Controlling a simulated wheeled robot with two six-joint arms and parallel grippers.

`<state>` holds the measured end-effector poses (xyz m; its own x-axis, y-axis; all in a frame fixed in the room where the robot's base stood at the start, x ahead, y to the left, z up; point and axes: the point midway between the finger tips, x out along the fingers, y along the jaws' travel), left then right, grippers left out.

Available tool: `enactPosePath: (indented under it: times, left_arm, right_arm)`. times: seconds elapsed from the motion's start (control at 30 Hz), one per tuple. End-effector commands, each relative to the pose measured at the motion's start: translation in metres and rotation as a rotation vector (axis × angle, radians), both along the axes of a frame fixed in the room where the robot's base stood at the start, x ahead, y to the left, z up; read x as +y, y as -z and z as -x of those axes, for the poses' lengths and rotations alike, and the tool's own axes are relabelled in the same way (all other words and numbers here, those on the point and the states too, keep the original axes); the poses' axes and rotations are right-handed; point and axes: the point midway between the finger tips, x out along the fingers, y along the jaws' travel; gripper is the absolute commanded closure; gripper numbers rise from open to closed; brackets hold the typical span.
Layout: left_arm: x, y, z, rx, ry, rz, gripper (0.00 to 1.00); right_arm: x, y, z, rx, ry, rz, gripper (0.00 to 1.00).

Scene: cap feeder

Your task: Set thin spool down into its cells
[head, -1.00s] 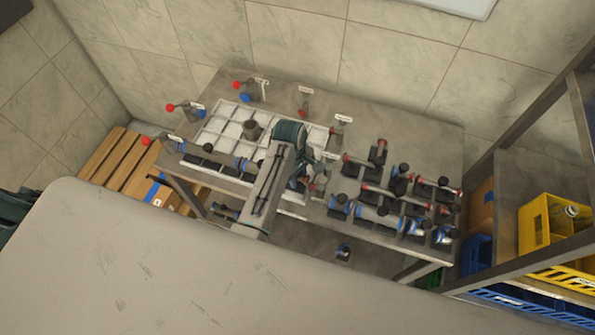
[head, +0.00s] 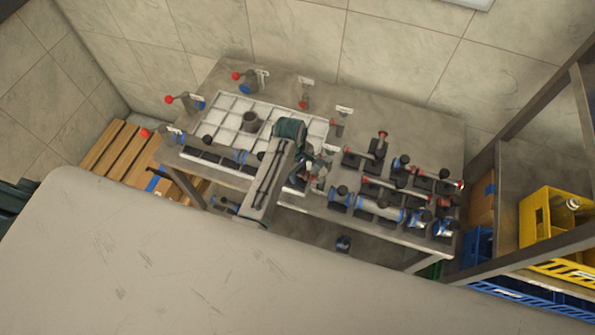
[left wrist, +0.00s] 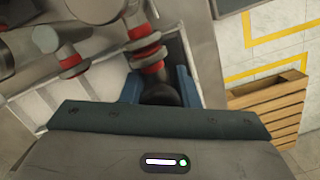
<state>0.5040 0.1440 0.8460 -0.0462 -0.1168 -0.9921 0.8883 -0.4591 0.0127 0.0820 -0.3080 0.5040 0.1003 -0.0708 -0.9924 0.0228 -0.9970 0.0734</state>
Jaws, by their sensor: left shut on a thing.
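The white tray with cells (head: 222,122) lies on the left half of the table. My left gripper (head: 314,179) is over the tray's right end, partly hidden by my arm. In the left wrist view my left gripper (left wrist: 160,92) is shut on the dark knob end of a thin grey spool with red rings (left wrist: 147,48). The spool's lower end and its contact with the tray cannot be told. Another red-ringed grey piece (left wrist: 68,58) is close to its left. My right gripper is not in view.
Several red- and blue-banded pieces (head: 380,213) sit in dark holders on the table's right. A brown cup (head: 250,122) stands in the tray. A shelf with a yellow crate (head: 549,222) stands at right; a wooden pallet (head: 112,155) is at left.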

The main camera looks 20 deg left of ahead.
Motion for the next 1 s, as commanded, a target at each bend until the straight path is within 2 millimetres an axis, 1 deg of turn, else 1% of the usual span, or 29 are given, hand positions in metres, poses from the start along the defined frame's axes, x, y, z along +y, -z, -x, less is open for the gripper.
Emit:
enactPosePath:
  times: [0.43,0.47,0.5,0.57,0.87,0.97,1.0]
  left_arm:
    - [0.0,0.009,0.0,0.0,0.0,0.0,1.0]
    - [0.0,0.008,0.0,0.0,0.0,0.0,0.66]
    - [0.0,0.008,0.0,0.0,0.0,0.0,0.58]
    - [0.0,0.008,0.0,0.0,0.0,0.0,0.47]
    - [0.0,0.008,0.0,0.0,0.0,0.0,0.47]
    - [0.001,0.002,-0.001,-0.002,0.0,0.0,0.47]
    - [0.001,-0.003,-0.002,-0.003,0.0,0.0,0.47]
  right_arm:
    - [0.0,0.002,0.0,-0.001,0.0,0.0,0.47]
    - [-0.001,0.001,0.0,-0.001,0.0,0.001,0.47]
    - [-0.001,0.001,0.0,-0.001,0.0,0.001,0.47]
    - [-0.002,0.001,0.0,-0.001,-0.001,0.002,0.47]
    - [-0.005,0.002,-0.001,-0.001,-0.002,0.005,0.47]
    - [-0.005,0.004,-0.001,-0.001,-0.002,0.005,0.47]
    - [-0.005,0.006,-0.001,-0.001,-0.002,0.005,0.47]
